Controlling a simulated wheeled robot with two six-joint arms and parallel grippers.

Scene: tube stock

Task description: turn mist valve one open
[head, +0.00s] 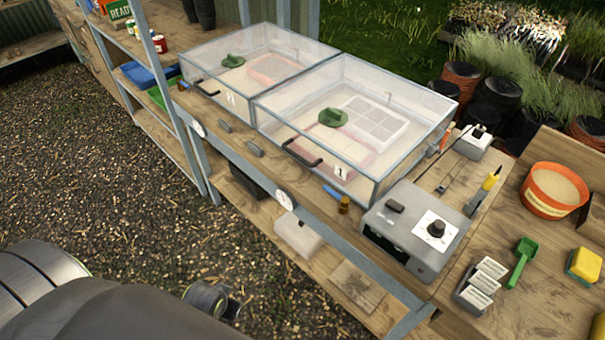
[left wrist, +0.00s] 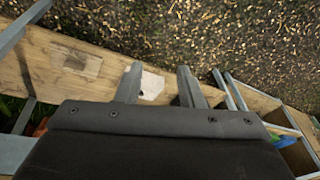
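Propagator case one (head: 300,118), a clear box with a "1" label, stands on the wooden bench. At its front right corner, on the bench edge, are a small brass fitting (head: 344,205) and a blue lever-like piece (head: 331,191); they may be mist valve one, but no label on them is readable. A similar brass piece (head: 183,86) sits by case two (head: 230,70). My left gripper (left wrist: 158,72) is open and empty in the left wrist view, its two fingers apart above the lower shelf. My right gripper is not in view.
A grey control box (head: 415,230) with a black dial stands right of the fitting. A round white gauge (head: 285,200) is on the bench's front rail. A white box (head: 297,237) is on the lower shelf. Gravel ground in front is clear.

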